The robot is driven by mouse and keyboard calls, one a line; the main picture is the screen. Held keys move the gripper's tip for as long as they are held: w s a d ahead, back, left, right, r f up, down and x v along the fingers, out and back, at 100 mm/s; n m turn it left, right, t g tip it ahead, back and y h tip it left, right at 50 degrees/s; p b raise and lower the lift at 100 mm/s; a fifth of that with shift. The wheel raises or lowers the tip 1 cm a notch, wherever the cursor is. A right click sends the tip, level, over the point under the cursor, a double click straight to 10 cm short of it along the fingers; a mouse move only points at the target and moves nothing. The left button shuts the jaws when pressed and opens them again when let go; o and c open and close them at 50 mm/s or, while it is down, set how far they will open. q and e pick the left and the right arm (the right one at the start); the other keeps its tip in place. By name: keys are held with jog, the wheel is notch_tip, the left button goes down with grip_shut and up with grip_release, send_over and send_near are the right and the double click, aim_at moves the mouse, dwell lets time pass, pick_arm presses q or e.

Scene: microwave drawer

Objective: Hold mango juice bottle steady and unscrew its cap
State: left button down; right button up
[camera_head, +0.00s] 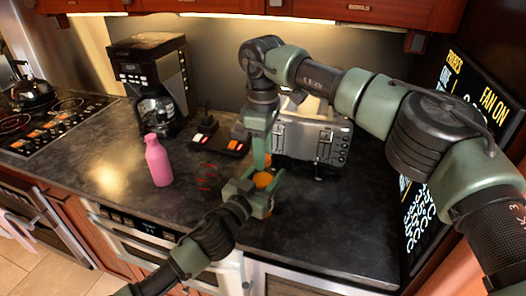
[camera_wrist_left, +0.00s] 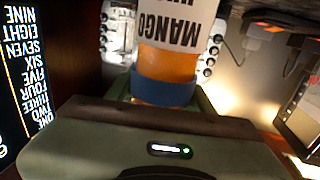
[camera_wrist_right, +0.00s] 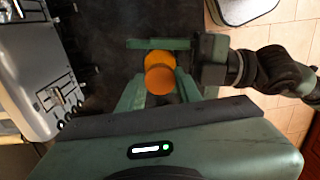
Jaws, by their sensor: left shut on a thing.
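The mango juice bottle shows as an orange shape (camera_head: 264,180) between my grippers in the head view. My left gripper (camera_head: 250,191) is shut on the bottle from the front. My right gripper (camera_head: 262,161) points down from above. In the right wrist view the bottle's round orange top (camera_wrist_right: 160,80) lies between the open fingers of my right gripper (camera_wrist_right: 160,85); contact cannot be told.
A pink bottle (camera_head: 158,161) stands on the dark counter (camera_head: 110,185) to the left. A coffee maker (camera_head: 150,80) stands behind it. A silver toaster-like appliance (camera_head: 300,138) is close behind my grippers. A black panel with lettering (camera_head: 462,100) is at the right. The counter's right front is clear.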

grip_shut()
jog(key=n, duration=1.8)
jog(key=shift+r+n, duration=0.1)
jog(key=shift+n, duration=0.3)
jog(key=n, duration=2.2)
jog(key=shift+n, duration=0.4)
jog(key=n, duration=0.6)
jog(key=shift+n, duration=0.4)
jog(key=n, duration=0.5)
jog(key=shift+n, duration=0.3)
jog(key=shift+r, duration=0.25)
